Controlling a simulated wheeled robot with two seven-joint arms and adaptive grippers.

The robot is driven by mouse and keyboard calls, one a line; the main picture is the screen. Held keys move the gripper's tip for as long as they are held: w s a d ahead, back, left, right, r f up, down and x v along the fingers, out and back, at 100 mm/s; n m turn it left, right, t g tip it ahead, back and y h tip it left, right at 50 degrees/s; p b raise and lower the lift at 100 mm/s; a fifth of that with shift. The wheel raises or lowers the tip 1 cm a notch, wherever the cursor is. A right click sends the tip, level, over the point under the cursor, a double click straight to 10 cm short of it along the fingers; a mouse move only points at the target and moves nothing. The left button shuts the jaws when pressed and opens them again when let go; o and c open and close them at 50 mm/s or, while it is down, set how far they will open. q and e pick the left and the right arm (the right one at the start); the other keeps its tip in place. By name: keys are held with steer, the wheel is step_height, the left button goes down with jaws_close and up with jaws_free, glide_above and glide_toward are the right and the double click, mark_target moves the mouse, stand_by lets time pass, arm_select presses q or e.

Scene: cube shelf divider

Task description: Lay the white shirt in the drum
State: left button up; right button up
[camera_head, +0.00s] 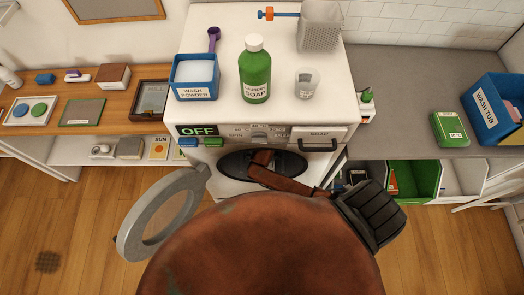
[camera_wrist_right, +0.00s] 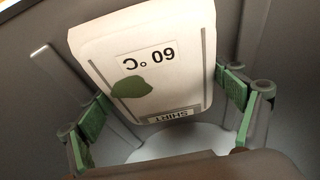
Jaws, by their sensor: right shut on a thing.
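The washing machine's open drum mouth (camera_head: 228,166) is a dark round opening in the white front. My right arm reaches into it, so its gripper is hidden in the head view. In the right wrist view, my right gripper (camera_wrist_right: 163,90) is shut on the white shirt (camera_wrist_right: 190,45), a flat white piece with rounded corners, marked "60 °C" and "SHIRT", with a dark green spot. The green finger pads are at its two sides. Grey walls (camera_wrist_right: 35,95) surround it; I cannot tell whether the shirt touches them. My left gripper is not in view.
The round grey door (camera_head: 136,232) hangs open at the left. On the machine top stand a blue wash powder box (camera_head: 196,92), a green soap bottle (camera_head: 254,75) and a clear cup (camera_head: 306,84). The panel reads "OFF". A wash tub (camera_head: 482,105) is at the right.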

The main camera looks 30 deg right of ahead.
steer(key=w+d, duration=0.1)
steer(key=w, duration=0.1)
steer(key=w+d, duration=0.1)
steer(key=w, duration=0.1)
steer(key=shift+d, duration=0.15)
steer(key=shift+s+f+b, duration=0.2)
steer(key=shift+f+b, duration=0.25)
steer(key=shift+f, duration=0.3)
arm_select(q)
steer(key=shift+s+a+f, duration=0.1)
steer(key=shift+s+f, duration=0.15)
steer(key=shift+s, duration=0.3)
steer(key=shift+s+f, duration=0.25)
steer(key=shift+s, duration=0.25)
arm_select(e)
steer(key=shift+r, duration=0.1)
steer(key=shift+f, duration=0.2)
steer(key=o, duration=1.2)
steer(key=shift+c, duration=0.2)
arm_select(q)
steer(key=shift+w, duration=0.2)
